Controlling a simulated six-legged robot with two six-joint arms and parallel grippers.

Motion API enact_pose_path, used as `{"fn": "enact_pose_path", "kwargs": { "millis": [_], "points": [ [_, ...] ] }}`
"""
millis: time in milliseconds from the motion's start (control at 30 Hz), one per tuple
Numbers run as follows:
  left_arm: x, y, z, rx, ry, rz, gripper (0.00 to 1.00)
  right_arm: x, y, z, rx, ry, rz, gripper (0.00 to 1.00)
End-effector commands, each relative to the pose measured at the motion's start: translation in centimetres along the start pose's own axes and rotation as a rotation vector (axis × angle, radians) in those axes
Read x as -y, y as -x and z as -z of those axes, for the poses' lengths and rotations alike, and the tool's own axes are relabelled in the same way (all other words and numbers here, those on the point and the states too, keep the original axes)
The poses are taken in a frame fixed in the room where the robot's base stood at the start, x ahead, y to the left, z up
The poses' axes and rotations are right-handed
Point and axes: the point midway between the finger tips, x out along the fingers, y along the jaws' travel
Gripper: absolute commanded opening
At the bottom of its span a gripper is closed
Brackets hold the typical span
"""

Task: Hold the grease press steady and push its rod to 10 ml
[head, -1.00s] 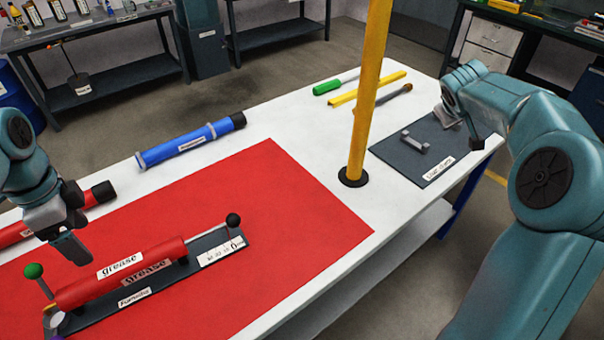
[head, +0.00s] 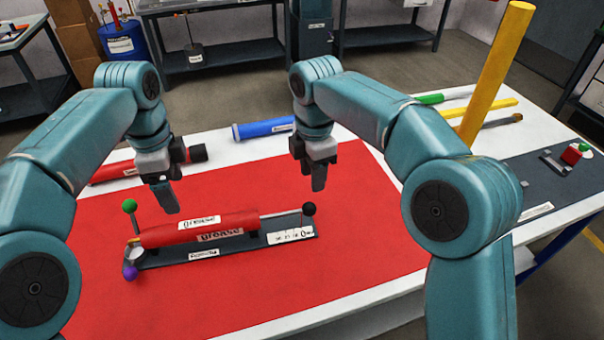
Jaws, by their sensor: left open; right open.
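The grease press (head: 175,232) is a red barrel labelled "Grease" on a dark base, lying on the red mat (head: 250,305). Its thin rod (head: 280,215) sticks out of the right end and carries a black ball knob (head: 309,209). A scale label (head: 290,235) sits on the base below the rod; its numbers are too small to read surely. A green ball lever (head: 130,206) and a purple knob (head: 130,273) are at the left end. My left gripper (head: 172,200) is open above the barrel's left part. My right gripper (head: 319,180) is open, above and behind the black knob. Neither touches the press.
A blue tube (head: 262,128) and a red tube (head: 115,171) lie behind the press. A yellow post (head: 495,70) rises at right. A dark plate (head: 535,180) with a red, green-topped piece (head: 574,153) is at far right. The mat's front is clear.

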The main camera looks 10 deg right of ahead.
Motion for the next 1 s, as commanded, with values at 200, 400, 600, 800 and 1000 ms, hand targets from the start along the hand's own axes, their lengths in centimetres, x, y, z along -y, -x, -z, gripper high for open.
{"fn": "enact_pose_path", "kwargs": {
  "millis": [200, 400, 600, 800, 1000],
  "points": [
    [0.0, 0.0, 0.0, 0.000, 0.000, 0.000, 0.79, 0.0, 0.0, 0.7, -0.001, 0.039, 0.005, 0.43],
    [-0.1, -1.9, -0.1, 0.002, 0.001, -0.004, 0.79, 0.0, 0.0, 0.6, -0.001, 0.037, 0.004, 0.43],
    [-0.1, -6.1, -0.1, 0.001, -0.001, -0.005, 0.79, 0.0, 0.0, 0.6, -0.001, 0.035, 0.004, 0.43],
    [-0.1, -10.5, 0.0, 0.000, 0.000, -0.005, 0.79, 0.0, 0.0, 0.6, -0.001, 0.035, 0.004, 0.43],
    [-0.1, -14.1, 0.0, 0.000, -0.001, -0.003, 0.79, 0.0, 0.0, 0.6, -0.001, 0.035, 0.004, 0.43]
  ]
}}
